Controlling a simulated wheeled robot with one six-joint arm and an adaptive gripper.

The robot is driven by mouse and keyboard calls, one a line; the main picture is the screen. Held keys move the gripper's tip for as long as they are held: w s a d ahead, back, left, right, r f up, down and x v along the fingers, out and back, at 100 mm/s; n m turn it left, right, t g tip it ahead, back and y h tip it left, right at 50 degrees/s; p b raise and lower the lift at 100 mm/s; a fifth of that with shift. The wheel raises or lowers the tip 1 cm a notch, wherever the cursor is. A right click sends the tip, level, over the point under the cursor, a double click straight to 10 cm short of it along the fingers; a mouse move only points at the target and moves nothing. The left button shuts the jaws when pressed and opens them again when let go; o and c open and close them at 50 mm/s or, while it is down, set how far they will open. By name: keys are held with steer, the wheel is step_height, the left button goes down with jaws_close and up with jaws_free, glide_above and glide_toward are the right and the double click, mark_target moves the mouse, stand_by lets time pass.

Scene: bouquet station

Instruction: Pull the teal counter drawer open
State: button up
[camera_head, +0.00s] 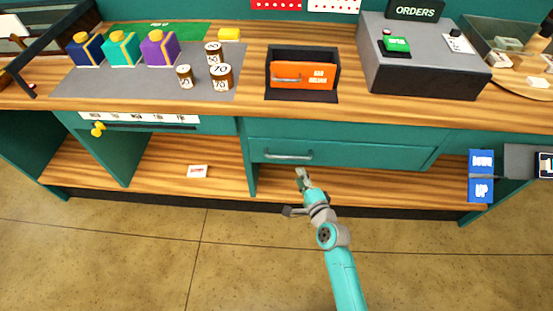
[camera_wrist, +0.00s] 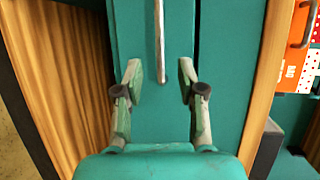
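The teal counter drawer (camera_head: 350,157) is under the right half of the counter, and its front looks flush with the counter face. Its grey bar handle (camera_head: 288,155) is on the drawer's left part. My gripper (camera_head: 302,178) is just below and in front of the handle. The handle (camera_wrist: 160,42) is ahead of the fingertips, roughly in line with the gap. The drawer front (camera_wrist: 140,30) shows behind it.
A small orange drawer unit (camera_head: 303,76) stands on the counter above. A blue sign (camera_head: 481,175) hangs at the right. An open wooden shelf (camera_head: 370,186) lies below the drawer. The floor (camera_head: 150,250) in front is clear.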

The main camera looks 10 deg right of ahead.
mark_target(289, 157)
steer(key=x, duration=1)
steer(key=shift+w, duration=0.4)
jaws_close()
